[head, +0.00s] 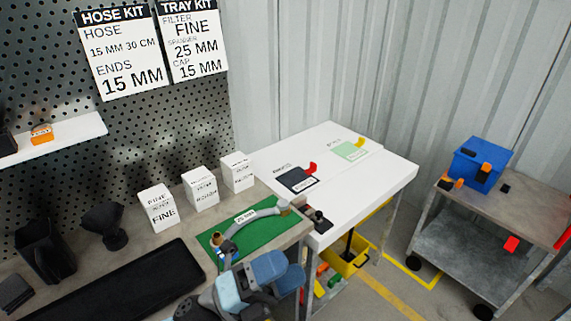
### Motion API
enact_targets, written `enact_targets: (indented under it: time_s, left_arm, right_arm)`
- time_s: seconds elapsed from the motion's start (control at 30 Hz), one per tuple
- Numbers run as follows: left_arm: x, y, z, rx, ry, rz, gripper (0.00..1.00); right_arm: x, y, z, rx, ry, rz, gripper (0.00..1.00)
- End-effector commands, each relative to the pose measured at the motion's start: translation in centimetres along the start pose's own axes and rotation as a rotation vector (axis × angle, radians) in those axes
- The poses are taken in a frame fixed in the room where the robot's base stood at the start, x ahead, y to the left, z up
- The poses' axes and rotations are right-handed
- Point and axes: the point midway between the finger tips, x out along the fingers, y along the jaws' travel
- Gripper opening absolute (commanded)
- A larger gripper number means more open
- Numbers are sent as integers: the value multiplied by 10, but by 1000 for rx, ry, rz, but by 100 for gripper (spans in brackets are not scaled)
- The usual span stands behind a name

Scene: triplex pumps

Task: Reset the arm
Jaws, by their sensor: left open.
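My left gripper (229,254) is at the lower middle of the head view, over the near-left part of a green mat (268,228). Its jaws are open, partly hidden by my own arm. A grey curved hose (262,213) with brownish end fittings and a 25 mm label lies on the mat. One hose end is close by the gripper's tips; I cannot tell whether they touch. My right gripper is not in view.
White boxes (158,207) stand behind the mat. A black tray (130,285) and black funnel (103,226) are to the left. A white table (335,180) holds dark and green cards. A blue bin (478,163) sits on a grey cart (520,205). A yellow bin (346,258) is below.

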Motion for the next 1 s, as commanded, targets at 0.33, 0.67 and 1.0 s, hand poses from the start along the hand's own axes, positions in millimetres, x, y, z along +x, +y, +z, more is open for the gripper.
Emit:
enact_targets:
  time_s: [0.33,0.67,1.0]
  left_arm:
    - [-185,123,35,-1029,-1052,69,74]
    - [-323,184,-57,-1584,-1639,67,74]
    - [-279,94,-35,-1527,-1602,78,74]
  right_arm:
    - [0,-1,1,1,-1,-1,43]
    - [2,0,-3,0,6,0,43]
    - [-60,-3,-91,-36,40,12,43]
